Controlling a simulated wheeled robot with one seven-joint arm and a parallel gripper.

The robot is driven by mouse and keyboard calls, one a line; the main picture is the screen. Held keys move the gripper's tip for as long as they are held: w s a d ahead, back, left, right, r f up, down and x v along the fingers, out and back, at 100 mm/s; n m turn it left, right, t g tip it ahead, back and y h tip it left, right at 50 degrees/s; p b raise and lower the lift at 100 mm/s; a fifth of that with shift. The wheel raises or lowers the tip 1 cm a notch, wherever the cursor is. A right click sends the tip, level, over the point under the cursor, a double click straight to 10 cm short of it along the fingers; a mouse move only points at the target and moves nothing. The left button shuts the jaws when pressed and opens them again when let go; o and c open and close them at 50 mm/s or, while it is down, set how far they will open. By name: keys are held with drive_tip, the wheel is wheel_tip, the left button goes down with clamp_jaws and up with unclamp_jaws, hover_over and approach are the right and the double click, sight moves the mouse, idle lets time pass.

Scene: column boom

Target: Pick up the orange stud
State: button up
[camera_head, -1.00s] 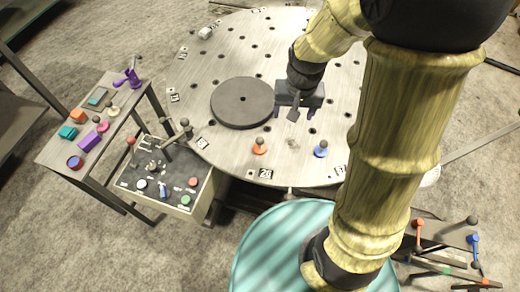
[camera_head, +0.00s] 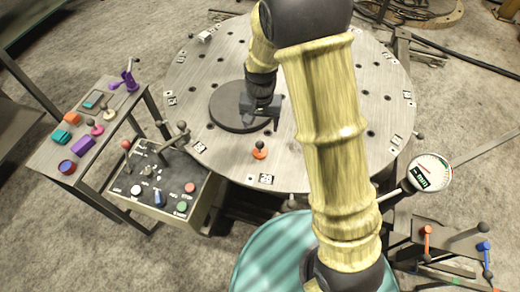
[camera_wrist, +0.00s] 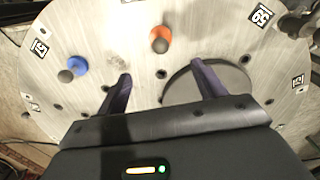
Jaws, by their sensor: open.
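The orange stud (camera_head: 259,151) stands on the round metal table (camera_head: 225,165), near its front edge and in front of the dark disc. It has an orange base and a dark knob. In the wrist view the orange stud (camera_wrist: 160,41) shows beyond the fingertips, roughly centred between them and apart from them. My gripper (camera_head: 262,123) hangs over the front right part of the dark disc, behind the stud. Its two fingers are apart with nothing between them, as the wrist view of my gripper (camera_wrist: 160,78) shows.
A blue stud (camera_wrist: 76,68) stands on the table, hidden in the head view. The dark disc (camera_head: 224,115) lies near the gripper. A control box (camera_head: 165,190) and a side table with coloured parts (camera_head: 50,155) stand left. A gauge (camera_head: 430,172) is at right.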

hover_over(260, 152)
drive_tip(key=f, duration=0.5)
drive_tip(key=w+f, duration=0.1)
drive_tip(key=f, duration=0.2)
drive_tip(key=shift+d+f, duration=0.1)
drive_tip(key=shift+f, duration=0.2)
drive_tip(key=shift+s+f+p, duration=0.15)
drive_tip(key=shift+f+p, duration=0.15)
drive_tip(key=shift+f, duration=2.3)
drive_tip(key=shift+c, duration=0.4)
drive_tip(key=c, duration=1)
